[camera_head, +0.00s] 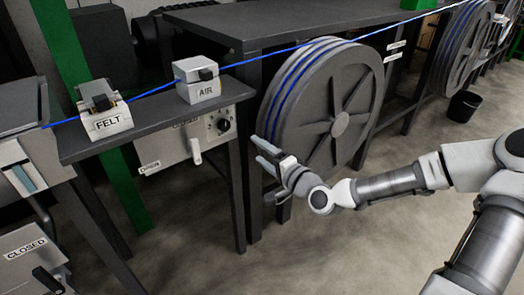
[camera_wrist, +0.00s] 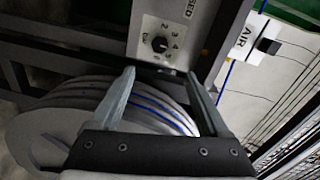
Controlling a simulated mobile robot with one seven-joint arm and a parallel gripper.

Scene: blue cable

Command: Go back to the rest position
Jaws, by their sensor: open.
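My gripper (camera_head: 264,155) is in front of the left side of a large grey cable wheel (camera_head: 322,110), below and right of the narrow table. Its two fingers are apart with nothing between them, and they also show in the wrist view (camera_wrist: 160,92). The blue cable (camera_head: 240,57) runs from the left machine through the white FELT box (camera_head: 107,122) and AIR box (camera_head: 201,82), then over the wheel toward the back right. My arm reaches in from the right over open floor.
The narrow dark table (camera_head: 155,122) carries both boxes. A white control panel (camera_head: 183,145) with a dial and a lever hangs under it. A machine labelled CLOSED (camera_head: 25,248) stands at the left. A black bucket (camera_head: 465,106) stands at the back right. The floor in front is clear.

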